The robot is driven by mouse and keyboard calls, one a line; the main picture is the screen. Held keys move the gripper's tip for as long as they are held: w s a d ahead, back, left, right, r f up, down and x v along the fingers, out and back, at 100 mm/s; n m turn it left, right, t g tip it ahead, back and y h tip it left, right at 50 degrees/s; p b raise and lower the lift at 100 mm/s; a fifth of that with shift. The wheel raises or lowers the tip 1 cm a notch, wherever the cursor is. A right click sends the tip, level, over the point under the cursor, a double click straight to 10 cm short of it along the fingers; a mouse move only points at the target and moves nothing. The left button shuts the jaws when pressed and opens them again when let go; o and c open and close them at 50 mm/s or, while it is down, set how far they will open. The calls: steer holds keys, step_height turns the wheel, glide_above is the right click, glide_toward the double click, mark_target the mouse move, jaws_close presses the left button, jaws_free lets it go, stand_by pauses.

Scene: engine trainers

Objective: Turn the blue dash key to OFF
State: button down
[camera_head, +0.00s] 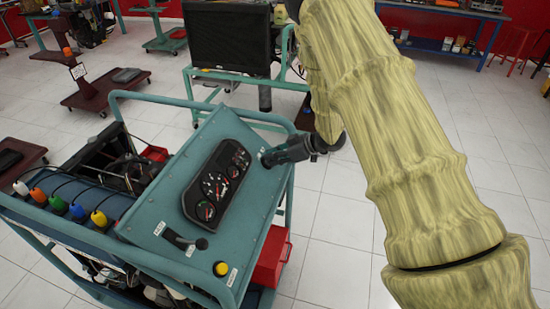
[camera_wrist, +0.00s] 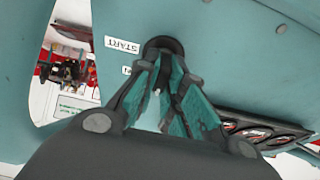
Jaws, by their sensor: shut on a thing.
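The teal dash panel (camera_head: 165,205) of the engine trainer slopes in front of me. My gripper (camera_head: 266,158) is at the panel's upper right corner, at the key switch. In the wrist view my gripper (camera_wrist: 164,62) has its fingertips together at the dark round switch collar (camera_wrist: 162,43), shut on the blue dash key. The key itself is mostly hidden between the fingers, so its exact angle cannot be read. A START label (camera_wrist: 122,45) is beside the collar, and a second label (camera_wrist: 127,71) is partly covered by a finger.
A gauge cluster (camera_head: 216,182) is in the middle of the panel, close to my gripper. A black lever (camera_head: 184,240) and a yellow button (camera_head: 221,268) are at its near end. A teal tube rail (camera_head: 150,97) runs behind. White tiled floor is clear to the right.

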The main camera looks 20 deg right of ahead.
stand_by(0.3)
steer(key=c, duration=1.5)
jaws_free()
steer(key=v, duration=1.2)
steer(key=shift+r, duration=0.1)
